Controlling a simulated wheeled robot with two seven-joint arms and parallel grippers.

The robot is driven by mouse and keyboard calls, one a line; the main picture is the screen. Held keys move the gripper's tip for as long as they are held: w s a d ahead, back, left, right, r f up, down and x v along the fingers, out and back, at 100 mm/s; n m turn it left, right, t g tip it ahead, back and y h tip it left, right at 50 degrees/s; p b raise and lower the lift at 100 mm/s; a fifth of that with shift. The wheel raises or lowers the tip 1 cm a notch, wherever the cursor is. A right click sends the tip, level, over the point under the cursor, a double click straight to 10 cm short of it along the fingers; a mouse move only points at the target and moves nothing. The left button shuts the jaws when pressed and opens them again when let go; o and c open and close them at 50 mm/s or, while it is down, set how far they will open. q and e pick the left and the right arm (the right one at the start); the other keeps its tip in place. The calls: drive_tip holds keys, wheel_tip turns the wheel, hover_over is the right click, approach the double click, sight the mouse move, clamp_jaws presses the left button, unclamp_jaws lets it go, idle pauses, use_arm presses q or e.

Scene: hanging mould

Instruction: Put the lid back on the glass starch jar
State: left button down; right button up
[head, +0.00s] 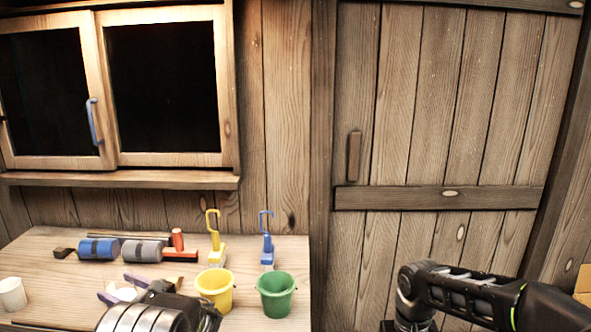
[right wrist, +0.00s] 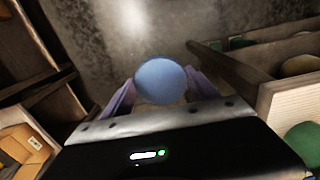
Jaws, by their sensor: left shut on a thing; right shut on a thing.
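My left gripper (head: 122,290) is low in the head view, over the near part of the table. Its purple fingers are shut around a small whitish round thing (head: 124,294), which looks like the glass starch jar; my own wrist hides most of it. In the right wrist view my right gripper (right wrist: 160,84) is shut on a round, smooth blue thing (right wrist: 161,81), which looks like the lid. It is held off the ground, away from the table. The right gripper does not show in the head view, only part of my right arm.
The wooden table (head: 50,255) holds a yellow bucket (head: 215,291), a green bucket (head: 275,296), a white cup (head: 11,294), a blue roll (head: 98,249) and a grey roll (head: 142,251). Yellow (head: 217,253) and blue (head: 267,256) hooked tools stand behind the buckets. A plank door (head: 445,130) is at right.

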drive_tip(key=shift+d, duration=0.1)
use_arm(q)
drive_tip(key=s+d+f+m+t+h, duration=0.1)
drive_tip(key=s+d+f, duration=0.3)
drive_tip(key=d, duration=0.4)
drive_tip(key=s+d+f+m+t+h, duration=0.1)
drive_tip(key=s+d+f, duration=0.3)
drive_tip(key=d, duration=0.4)
drive_tip(key=s+d+f+m+t, duration=0.1)
drive_tip(key=s+d+f+t, duration=0.1)
drive_tip(key=s+d+f, duration=0.2)
drive_tip(key=s+d, duration=0.2)
drive_tip(key=d, duration=0.2)
drive_tip(key=shift+d+f+m+t+h, duration=0.2)
drive_tip(key=shift+f+m+t+h, duration=0.1)
drive_tip(key=shift+t+h, duration=0.1)
drive_tip(key=shift+w+d, duration=0.1)
drive_tip(key=shift+d, duration=0.05)
drive_tip(key=w+d+f+m+t+h, duration=0.2)
drive_tip(key=d+m+t+h, duration=0.4)
drive_tip(key=d, duration=0.9)
drive_tip(key=m+h, duration=0.2)
drive_tip(key=h, duration=0.2)
drive_tip(key=shift+t+h, duration=0.3)
drive_tip(key=shift+h, duration=0.1)
drive_tip(key=shift+d, duration=0.1)
